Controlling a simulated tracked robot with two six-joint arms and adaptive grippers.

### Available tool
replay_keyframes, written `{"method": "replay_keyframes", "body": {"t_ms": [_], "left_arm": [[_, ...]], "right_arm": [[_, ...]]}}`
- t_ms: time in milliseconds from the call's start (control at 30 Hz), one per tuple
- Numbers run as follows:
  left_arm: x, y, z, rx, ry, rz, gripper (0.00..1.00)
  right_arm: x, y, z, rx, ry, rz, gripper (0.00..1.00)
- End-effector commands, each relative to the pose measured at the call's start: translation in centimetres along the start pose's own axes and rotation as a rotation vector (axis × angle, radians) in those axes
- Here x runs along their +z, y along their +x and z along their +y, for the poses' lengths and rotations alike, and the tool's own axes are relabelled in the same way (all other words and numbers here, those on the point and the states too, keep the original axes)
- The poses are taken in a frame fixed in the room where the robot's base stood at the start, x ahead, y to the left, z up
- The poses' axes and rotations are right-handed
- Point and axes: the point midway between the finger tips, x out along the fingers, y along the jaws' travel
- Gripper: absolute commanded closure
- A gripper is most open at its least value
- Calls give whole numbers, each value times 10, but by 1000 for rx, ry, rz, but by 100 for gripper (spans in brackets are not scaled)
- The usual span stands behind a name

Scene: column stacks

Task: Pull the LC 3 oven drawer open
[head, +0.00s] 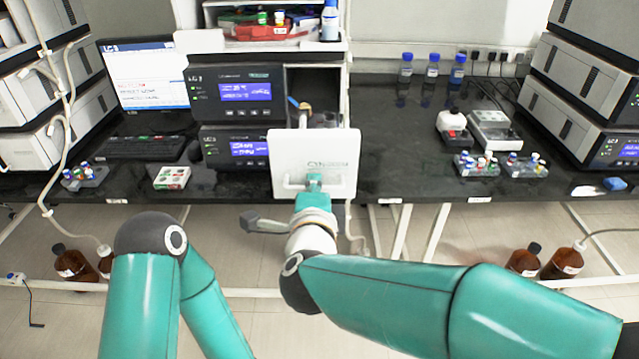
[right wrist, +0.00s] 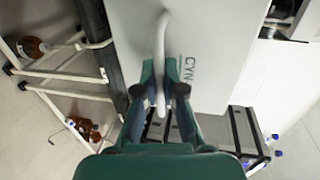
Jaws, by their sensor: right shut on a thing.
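The oven drawer's white front panel (head: 335,150) stands out in front of the middle instrument stack (head: 236,108), and the open drawer space shows behind it. The stack's label starts with "LC", but its number is hard to read. My right gripper (head: 314,183) is shut on the drawer's handle (head: 292,183) at the panel's lower edge. In the right wrist view, the two fingers (right wrist: 160,92) close around the pale bar handle (right wrist: 163,35) on the drawer panel (right wrist: 205,45).
A monitor (head: 145,75) and keyboard (head: 130,147) stand left of the stack. A small box (head: 171,178) sits on the black bench (head: 390,165). Vial racks (head: 476,165) and blue-capped bottles (head: 432,65) stand to the right. Brown bottles (head: 75,262) stand below the bench.

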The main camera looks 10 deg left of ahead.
Motion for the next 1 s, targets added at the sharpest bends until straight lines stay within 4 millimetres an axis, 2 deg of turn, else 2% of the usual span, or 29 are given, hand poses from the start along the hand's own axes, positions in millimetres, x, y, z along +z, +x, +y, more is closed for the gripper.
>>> {"method": "replay_keyframes", "body": {"t_ms": [33, 267, 300, 400, 433, 767, 867, 1000], "left_arm": [[0, 0, 0, 0, 0, 0, 60], [0, 0, 0, 0, 0, 0, 60], [0, 0, 0, 0, 0, 0, 60], [0, 0, 0, 0, 0, 0, 60], [0, 0, 0, 0, 0, 0, 60], [0, 0, 0, 0, 0, 0, 60], [0, -1, 0, 0, 0, 0, 60], [0, -1, 0, 0, 0, 0, 60]], "right_arm": [[6, -1, 4, 8, -8, -16, 100], [6, -1, 4, 8, -8, -17, 100], [7, -1, 4, 9, -7, -18, 86], [6, 0, 3, 8, -6, -16, 69], [6, 0, 3, 7, -6, -15, 67], [5, -1, 1, 4, -3, -12, 67], [5, -8, 0, 2, -3, -13, 67], [5, -27, 0, 4, -3, -14, 67]]}}
